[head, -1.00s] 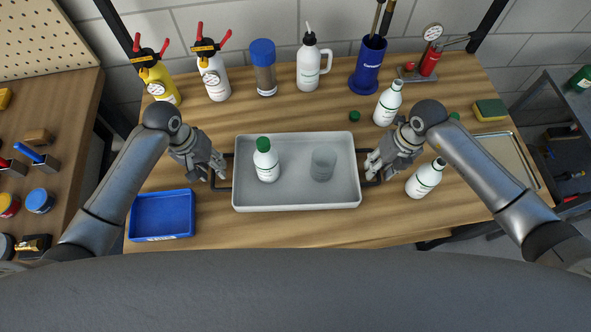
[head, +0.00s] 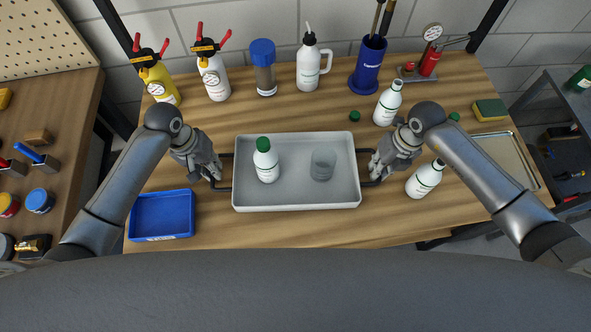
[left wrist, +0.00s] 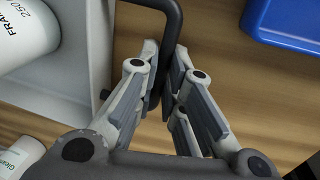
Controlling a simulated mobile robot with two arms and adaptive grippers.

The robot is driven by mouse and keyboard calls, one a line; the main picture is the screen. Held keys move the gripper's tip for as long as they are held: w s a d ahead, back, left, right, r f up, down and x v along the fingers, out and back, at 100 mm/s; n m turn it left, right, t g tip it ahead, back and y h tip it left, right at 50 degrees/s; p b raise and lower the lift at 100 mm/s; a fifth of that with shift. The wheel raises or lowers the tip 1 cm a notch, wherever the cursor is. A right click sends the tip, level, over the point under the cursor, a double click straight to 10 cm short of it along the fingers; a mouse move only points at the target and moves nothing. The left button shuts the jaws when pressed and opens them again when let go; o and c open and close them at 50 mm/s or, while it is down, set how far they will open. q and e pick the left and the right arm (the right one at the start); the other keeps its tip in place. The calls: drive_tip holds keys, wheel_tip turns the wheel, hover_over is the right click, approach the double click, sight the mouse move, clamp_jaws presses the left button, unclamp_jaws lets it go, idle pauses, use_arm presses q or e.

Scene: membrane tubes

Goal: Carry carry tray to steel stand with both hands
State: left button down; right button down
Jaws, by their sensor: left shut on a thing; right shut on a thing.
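The grey carry tray (head: 297,196) is on the wooden table in the head view, with a dark handle at each end. A white bottle with a green cap (head: 266,163) and a clear cup (head: 323,164) stand in it. My left gripper (head: 215,176) is shut on the tray's left handle. The left wrist view shows the fingers (left wrist: 165,85) on either side of the dark handle bar (left wrist: 174,25). My right gripper (head: 376,172) is shut on the right handle; its fingertips are small and partly hidden. I cannot pick out the steel stand with certainty.
A blue tray (head: 161,215) lies left of the carry tray. Sprayers, a wash bottle (head: 310,62) and a blue holder (head: 368,66) line the back. Table in front is clear.

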use_arm(q)
drive_tip(key=shift+r, duration=0.1)
use_arm(e)
drive_tip(key=shift+w+r, duration=0.1)
